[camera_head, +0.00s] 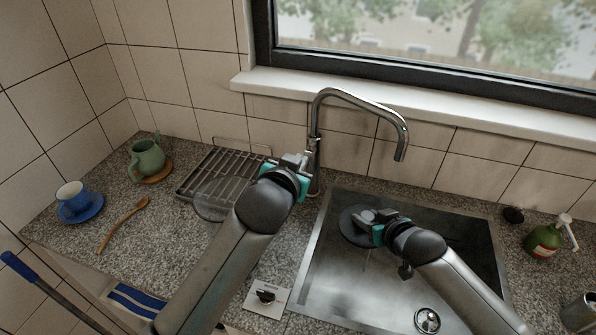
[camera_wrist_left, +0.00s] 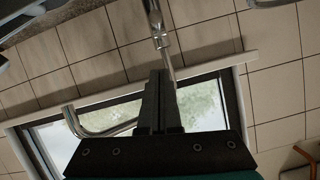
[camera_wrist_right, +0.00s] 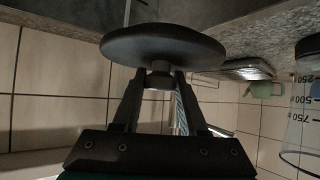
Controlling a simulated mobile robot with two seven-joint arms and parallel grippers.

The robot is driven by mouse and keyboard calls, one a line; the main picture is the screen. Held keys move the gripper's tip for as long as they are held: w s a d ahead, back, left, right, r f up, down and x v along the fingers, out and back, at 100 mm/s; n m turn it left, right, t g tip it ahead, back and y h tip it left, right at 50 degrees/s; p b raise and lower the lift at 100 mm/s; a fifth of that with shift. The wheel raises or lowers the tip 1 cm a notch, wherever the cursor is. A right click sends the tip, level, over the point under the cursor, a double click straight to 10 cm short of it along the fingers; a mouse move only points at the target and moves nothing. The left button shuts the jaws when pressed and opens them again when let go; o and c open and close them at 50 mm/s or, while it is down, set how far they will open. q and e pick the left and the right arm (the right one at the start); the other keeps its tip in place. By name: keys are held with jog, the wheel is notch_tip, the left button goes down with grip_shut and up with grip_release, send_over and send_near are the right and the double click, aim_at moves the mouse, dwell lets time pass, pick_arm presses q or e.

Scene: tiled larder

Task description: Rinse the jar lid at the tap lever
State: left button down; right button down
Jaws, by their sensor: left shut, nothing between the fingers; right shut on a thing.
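The jar lid (camera_head: 349,222) is a dark round disc over the left part of the sink (camera_head: 318,258). My right gripper (camera_head: 366,217) is shut on its knob; the lid (camera_wrist_right: 163,42) fills the top middle of the right wrist view. The chrome tap (camera_head: 345,93) stands behind the sink, its spout end (camera_head: 401,153) right of and behind the lid. No clear water stream shows. My left gripper (camera_head: 301,162) is shut and empty beside the tap column; in the left wrist view the fingertips (camera_wrist_left: 160,75) are close to the column (camera_wrist_left: 160,38). Lever contact cannot be told.
A clear measuring jar (camera_head: 212,200) stands by the drying rack (camera_head: 215,172), partly behind my left arm. A green jug (camera_head: 147,160), blue cup (camera_head: 74,199) and wooden spoon (camera_head: 122,226) are left. A soap bottle (camera_head: 543,239) stands right of the sink.

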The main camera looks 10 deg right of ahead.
pick_arm(q)
jog(key=w+f, duration=0.1)
jog(key=f, duration=0.2)
jog(key=w+f, duration=0.1)
jog(key=f, duration=0.1)
jog(key=shift+w+d, duration=0.25)
jog(key=shift+w, duration=0.1)
jog(key=shift+f, duration=0.15)
